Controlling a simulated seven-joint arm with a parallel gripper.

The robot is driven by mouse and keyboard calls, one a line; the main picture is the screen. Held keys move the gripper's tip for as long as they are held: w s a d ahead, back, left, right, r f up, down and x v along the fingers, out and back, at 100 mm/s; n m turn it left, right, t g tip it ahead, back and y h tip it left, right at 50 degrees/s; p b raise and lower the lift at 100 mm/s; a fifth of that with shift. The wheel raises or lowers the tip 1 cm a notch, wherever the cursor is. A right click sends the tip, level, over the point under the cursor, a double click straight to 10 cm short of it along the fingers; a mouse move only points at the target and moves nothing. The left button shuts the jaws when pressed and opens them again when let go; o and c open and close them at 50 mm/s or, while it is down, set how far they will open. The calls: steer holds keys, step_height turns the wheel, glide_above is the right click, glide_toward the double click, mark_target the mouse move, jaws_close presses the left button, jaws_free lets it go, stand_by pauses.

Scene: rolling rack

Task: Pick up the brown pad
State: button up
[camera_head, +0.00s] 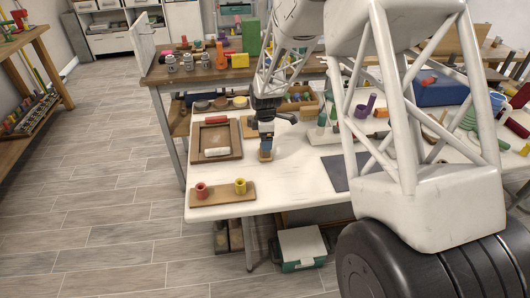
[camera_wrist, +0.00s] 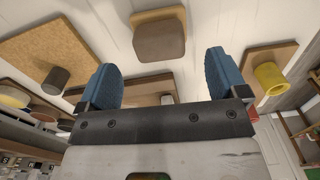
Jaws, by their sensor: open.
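The brown pad (camera_wrist: 160,40) is a small block with rounded corners and a tan edge. In the wrist view it lies on the white table at top middle, centred between my fingers and just beyond their tips. My gripper (camera_wrist: 162,62) is open, with a blue finger on each side and nothing between them. In the head view my gripper (camera_head: 266,138) points down over the table's left part. A small brown piece, which looks like the pad (camera_head: 265,156), shows right under the fingertips. I cannot tell whether they touch; the fingers partly hide it.
A wooden board with red and yellow rings (camera_head: 222,195) lies at the table's front left edge. A wooden tray (camera_head: 233,142) stands left of my gripper. Green bottles (camera_head: 322,122) stand to its right. Bare white table (camera_head: 290,175) lies in front.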

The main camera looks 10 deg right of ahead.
steer(key=shift+f, duration=0.25)
steer(key=shift+f, duration=2.6)
steer(key=c, duration=1)
steer(key=shift+c, duration=0.2)
steer(key=shift+r, duration=0.15)
